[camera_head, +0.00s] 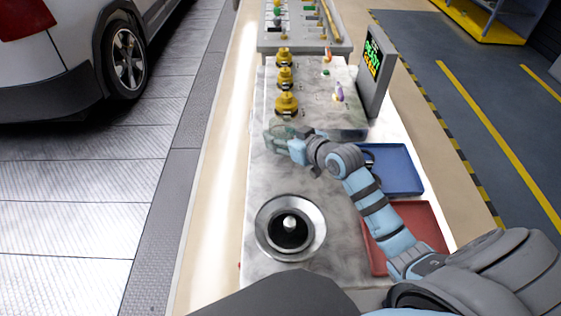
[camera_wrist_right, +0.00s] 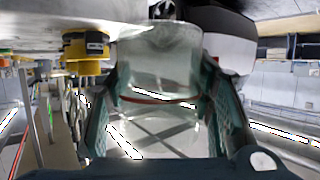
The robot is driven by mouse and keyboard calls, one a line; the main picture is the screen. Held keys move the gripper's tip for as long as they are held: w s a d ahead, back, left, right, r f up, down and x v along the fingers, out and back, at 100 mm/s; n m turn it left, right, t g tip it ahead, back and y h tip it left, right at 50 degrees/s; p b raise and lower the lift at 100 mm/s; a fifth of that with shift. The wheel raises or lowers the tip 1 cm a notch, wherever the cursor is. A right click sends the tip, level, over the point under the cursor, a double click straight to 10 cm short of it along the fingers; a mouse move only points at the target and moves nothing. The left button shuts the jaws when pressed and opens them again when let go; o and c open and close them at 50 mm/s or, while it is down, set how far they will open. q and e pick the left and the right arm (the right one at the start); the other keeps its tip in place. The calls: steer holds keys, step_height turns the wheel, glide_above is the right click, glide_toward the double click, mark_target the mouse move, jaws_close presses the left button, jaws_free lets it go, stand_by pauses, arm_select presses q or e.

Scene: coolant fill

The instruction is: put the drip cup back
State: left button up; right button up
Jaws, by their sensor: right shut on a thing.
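The drip cup (camera_wrist_right: 160,62) is clear, with a thin red line across it in the right wrist view. My right gripper (camera_wrist_right: 165,105) is shut on it, with a green finger on each side of the cup. In the head view my right gripper (camera_head: 282,135) is over the marbled counter, just in front of the nearest yellow valve (camera_head: 287,106). The cup is hard to make out there, and I cannot tell whether it touches the counter. My left gripper is not in view.
Several yellow valves line the counter's left side. A display (camera_head: 375,70) stands at right. A blue tray (camera_head: 400,172) and a red tray (camera_head: 422,232) lie beside my right arm. A round metal-rimmed opening (camera_head: 262,228) is nearer me, with bare counter around it.

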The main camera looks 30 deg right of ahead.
step_height(320, 180, down, 8)
steer(key=shift+w+a+f+b, duration=0.1)
steer(key=shift+f+b, duration=0.1)
steer(key=shift+b, duration=0.8)
steer(key=shift+f, duration=0.15)
steer(key=o, duration=1.3)
